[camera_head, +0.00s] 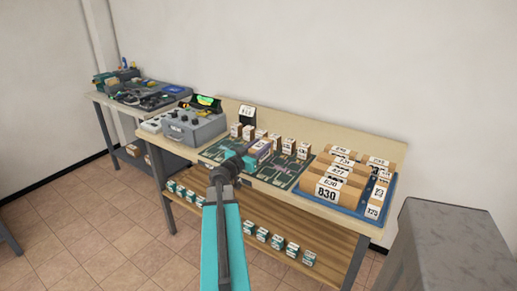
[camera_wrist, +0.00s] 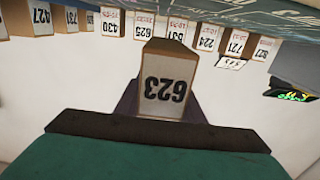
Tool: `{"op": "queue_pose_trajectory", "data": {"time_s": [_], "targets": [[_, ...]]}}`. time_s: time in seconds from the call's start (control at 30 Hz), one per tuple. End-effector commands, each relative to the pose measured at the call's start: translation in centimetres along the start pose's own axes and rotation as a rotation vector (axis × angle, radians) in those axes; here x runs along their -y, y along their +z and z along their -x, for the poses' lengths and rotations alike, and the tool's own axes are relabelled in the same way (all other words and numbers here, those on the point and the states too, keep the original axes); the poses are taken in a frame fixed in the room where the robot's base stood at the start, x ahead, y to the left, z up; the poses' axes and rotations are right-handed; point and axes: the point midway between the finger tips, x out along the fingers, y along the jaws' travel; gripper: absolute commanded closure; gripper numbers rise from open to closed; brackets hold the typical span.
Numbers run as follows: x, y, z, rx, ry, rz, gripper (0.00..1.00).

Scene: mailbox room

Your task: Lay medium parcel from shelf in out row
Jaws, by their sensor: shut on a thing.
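My gripper (camera_head: 245,158) is over the middle of the workbench, shut on a brown parcel (camera_head: 261,148) with a white label. A row of small labelled parcels (camera_head: 288,145) stands along the mat's back edge and also shows in the wrist view (camera_wrist: 143,26). No marking names the out row.
A blue tray (camera_head: 345,208) of larger parcels, one marked 830 (camera_head: 327,190), is at the bench's right. A grey machine (camera_head: 191,128) stands left of the mat. Teal-and-white boxes (camera_head: 277,242) line the lower wooden shelf (camera_head: 255,212). A grey block (camera_head: 450,240) is at front right.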

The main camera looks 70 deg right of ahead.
Motion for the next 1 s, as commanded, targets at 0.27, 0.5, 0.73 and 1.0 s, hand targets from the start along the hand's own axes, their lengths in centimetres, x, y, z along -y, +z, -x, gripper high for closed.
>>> {"op": "queue_pose_trajectory", "data": {"time_s": [0.27, 0.5, 0.73, 1.0], "targets": [[2.0, 0.2, -2.5, -0.001, 0.000, 0.001, 0.94], [2.9, 0.4, -3.6, -0.001, 0.001, 0.000, 0.94], [2.9, 0.4, -3.6, -0.001, 0.000, 0.000, 0.94], [3.2, 0.4, -4.0, -0.001, 0.001, 0.000, 0.94]]}}
